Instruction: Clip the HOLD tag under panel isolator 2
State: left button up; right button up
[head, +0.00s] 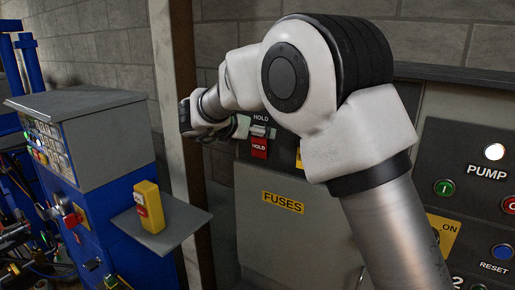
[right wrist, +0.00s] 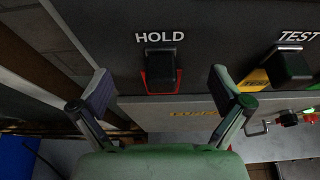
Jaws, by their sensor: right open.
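The red HOLD tag (head: 259,148) hangs below a HOLD label on the dark strip of the panel. In the right wrist view, a black block (right wrist: 164,65) with the tag's red edge (right wrist: 147,82) around it sits below the label. My right gripper (right wrist: 161,90) is open, its two fingers apart to the left and right of the tag and nearer the camera. Nothing is between the fingertips. In the head view this gripper (head: 238,128) is beside the tag, partly hidden by my wrist. The isolator number 2 (head: 457,282) shows only at the bottom edge. My left gripper is not in view.
A FUSES label (head: 283,202) marks the grey cabinet door. A yellow tag (right wrist: 256,80) sits by TEST, right of HOLD. A yellow box (head: 150,206) stands on a side shelf (head: 170,240) of the blue machine. PUMP buttons (head: 444,187) are at right. My right arm blocks the middle.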

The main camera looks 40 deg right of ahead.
jog(key=shift+d, duration=0.1)
dwell(0.6)
jog(key=shift+b, duration=0.4)
dwell(0.4)
jog(key=shift+b, duration=0.4)
grip_shut()
jog(key=shift+s+a, duration=0.1)
jog(key=shift+a, duration=0.1)
